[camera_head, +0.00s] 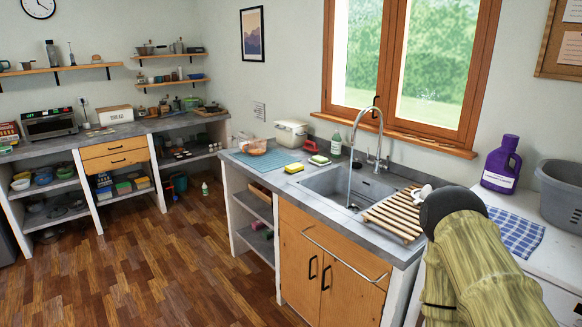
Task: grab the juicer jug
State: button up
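I cannot pick out the juicer jug with certainty in the head view. A clear container with orange contents (253,147) stands at the left back of the sink counter, but I cannot tell whether it belongs to a juicer. A tall grey vessel (52,53) stands on the far left wall shelf, too small to name. My arm, in an olive cover with a dark rounded end, fills the lower right. My gripper is not visible. A small white object shows beside the arm's dark end, partly hidden and unclear.
The sink (350,187) with its tall faucet (375,125) is in the middle, with a wooden slatted rack (392,216) to its right. A purple bottle (500,166) and grey tub (560,192) stand at right. The wooden floor (150,265) is open at left.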

aim_at(256, 147)
jog(key=u, duration=0.95)
jog(key=i, duration=1.3)
jog(key=u, duration=0.9)
jog(key=i, duration=3.3)
jog(key=z, duration=1.35)
jog(key=i, duration=0.85)
jog(key=z, duration=1.05)
